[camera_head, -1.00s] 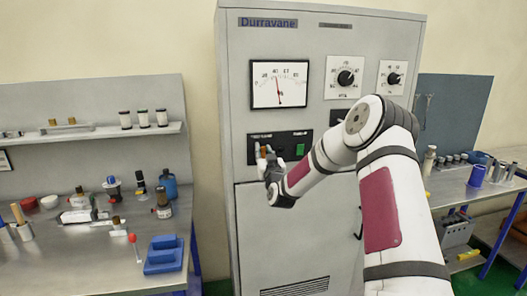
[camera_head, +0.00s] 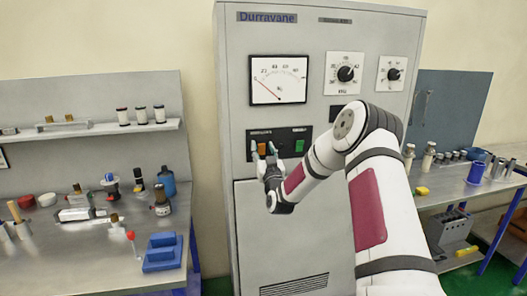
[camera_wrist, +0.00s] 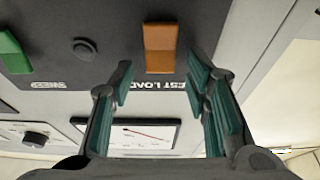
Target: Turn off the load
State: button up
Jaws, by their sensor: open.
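The Durravane cabinet (camera_head: 330,30) carries a black switch panel (camera_head: 283,132) with an orange rocker switch (camera_head: 262,148) and a green switch (camera_head: 299,146). In the wrist view, the orange switch (camera_wrist: 160,48) has upside-down lettering by it, partly hidden, reading "EST LOAD". My gripper (camera_head: 264,153) is open in front of it. In the wrist view its teal-padded fingers (camera_wrist: 161,80) stand either side of the orange switch, with nothing between the pads. I cannot tell whether they touch the panel. The gauge (camera_head: 278,92) above has its needle low at the left.
Two dials, one large (camera_head: 345,74) and one smaller (camera_head: 392,74), are on the cabinet's upper right. A cluttered bench (camera_head: 95,262) stands left, with a blue holder (camera_head: 162,256); another bench (camera_head: 450,188) stands right.

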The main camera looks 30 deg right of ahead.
jog(key=v, duration=1.2)
jog(key=a+r+n+g+y+b, duration=0.2)
jog(key=a+r+n+g+y, duration=0.4)
jog(key=a, duration=0.7)
jog(key=s+a+m+g, duration=0.1)
jog(key=s+a+g, duration=0.1)
jog(key=s, duration=0.9)
jog(key=s+a+m+g+b, duration=0.1)
jog(key=s+a+g, duration=0.2)
jog(key=s, duration=0.8)
jog(key=s+a+r+g+b, duration=0.1)
jog(key=s+a+g, duration=0.2)
jog(key=s, duration=0.8)
jog(key=shift+m+g, duration=0.4)
jog(key=shift+g, duration=0.3)
jog(key=shift+a+r, duration=0.1)
